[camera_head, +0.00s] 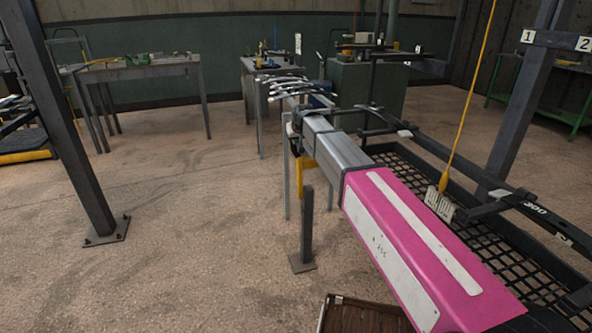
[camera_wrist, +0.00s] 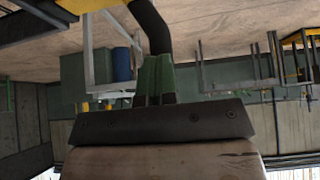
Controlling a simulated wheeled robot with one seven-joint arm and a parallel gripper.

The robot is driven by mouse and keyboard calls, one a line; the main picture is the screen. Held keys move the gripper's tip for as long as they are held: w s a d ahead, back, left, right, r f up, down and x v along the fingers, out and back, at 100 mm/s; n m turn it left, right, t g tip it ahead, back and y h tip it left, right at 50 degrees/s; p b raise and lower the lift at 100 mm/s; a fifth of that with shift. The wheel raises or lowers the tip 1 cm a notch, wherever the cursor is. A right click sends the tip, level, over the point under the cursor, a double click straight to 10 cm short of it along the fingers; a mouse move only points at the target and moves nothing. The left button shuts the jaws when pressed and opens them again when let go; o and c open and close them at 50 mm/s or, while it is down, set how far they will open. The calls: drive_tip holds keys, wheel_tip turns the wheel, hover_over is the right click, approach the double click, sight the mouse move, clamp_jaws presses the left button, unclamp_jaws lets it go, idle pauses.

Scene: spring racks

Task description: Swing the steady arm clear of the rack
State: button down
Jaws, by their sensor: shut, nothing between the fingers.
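My gripper (camera_wrist: 156,68) is in the wrist view, its green fingers together with nothing held between them. A black curved bar (camera_wrist: 150,22) shows just beyond the fingertips; I cannot tell whether it touches them. In the head view the rack (camera_head: 497,125) has dark posts, rails and a mesh tray. A dark bar with a pale pad (camera_head: 404,133) reaches over the rack's far side, and a similar bar (camera_head: 490,207) lies nearer. I cannot tell which of these is the steady arm. My gripper is not clear in the head view.
A yellow cord (camera_head: 469,98) hangs over the rack, with a pale tag (camera_head: 440,204) beside its end. A dark post (camera_head: 62,120) stands left, and a short post (camera_head: 307,228) stands in the middle. Workbenches line the back. Floor at the left middle is free.

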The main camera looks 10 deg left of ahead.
drive_tip(key=w+a, duration=0.6)
drive_tip(key=w, duration=0.4)
drive_tip(key=w+a, duration=0.6)
drive_tip(key=w, duration=0.3)
drive_tip(key=shift+w, duration=0.4)
idle(4.6)
drive_tip(key=shift+s, duration=0.1)
drive_tip(key=shift+s+d, duration=0.5)
drive_tip(key=shift+s, duration=0.3)
drive_tip(key=shift+s+d, duration=0.5)
drive_tip(key=shift+s, duration=0.35)
drive_tip(key=shift+s+d, duration=0.5)
drive_tip(key=shift+s, duration=0.3)
